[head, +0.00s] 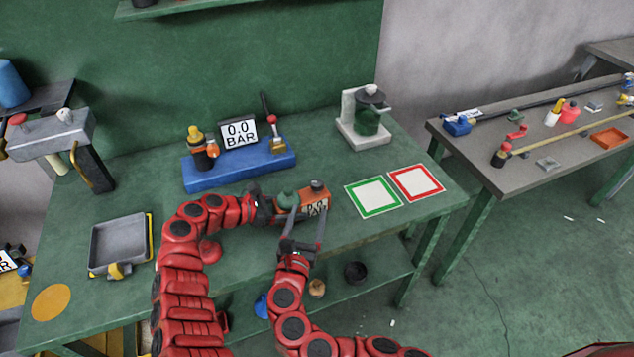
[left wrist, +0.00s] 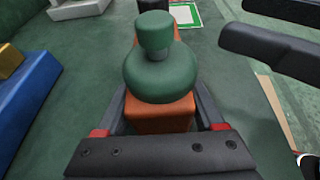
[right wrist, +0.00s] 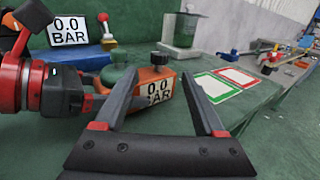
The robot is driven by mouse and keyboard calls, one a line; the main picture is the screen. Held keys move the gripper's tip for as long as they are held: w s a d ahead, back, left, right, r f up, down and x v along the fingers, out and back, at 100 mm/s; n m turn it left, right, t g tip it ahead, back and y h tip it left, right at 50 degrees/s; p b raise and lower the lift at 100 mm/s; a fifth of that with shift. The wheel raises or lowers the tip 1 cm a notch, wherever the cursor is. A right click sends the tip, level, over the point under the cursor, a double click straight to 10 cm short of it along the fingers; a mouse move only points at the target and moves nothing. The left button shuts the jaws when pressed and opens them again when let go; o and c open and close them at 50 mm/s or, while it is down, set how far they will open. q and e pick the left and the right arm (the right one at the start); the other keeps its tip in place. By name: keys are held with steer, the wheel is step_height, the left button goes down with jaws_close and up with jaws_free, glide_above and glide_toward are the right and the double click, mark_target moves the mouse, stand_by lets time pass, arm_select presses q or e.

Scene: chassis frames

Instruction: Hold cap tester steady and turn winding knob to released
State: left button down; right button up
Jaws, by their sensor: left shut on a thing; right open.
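The cap tester (head: 313,204) is an orange block with a 0.0 BAR display, on the green bench. A stepped green dome (left wrist: 158,70) sits on its near end in the left wrist view. A short dark knob (right wrist: 159,59) stands at its other end. Which of these is the winding knob, I cannot tell. My left gripper (head: 274,212) is shut on the tester's body below the dome, one finger on each side. My right gripper (head: 303,238) is open and empty, in front of the tester; its fingers (right wrist: 170,95) appear spread, apart from the knob.
A blue base (head: 238,171) with a larger 0.0 BAR display stands behind. A grey stand (head: 350,120) with a green cylinder is at back right. Green (head: 373,208) and red (head: 416,194) framed squares lie right. A grey tray (head: 92,266) lies left.

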mark_target(316, 187)
steer(key=x, duration=1.1)
steer(key=shift+w, duration=0.25)
jaws_close()
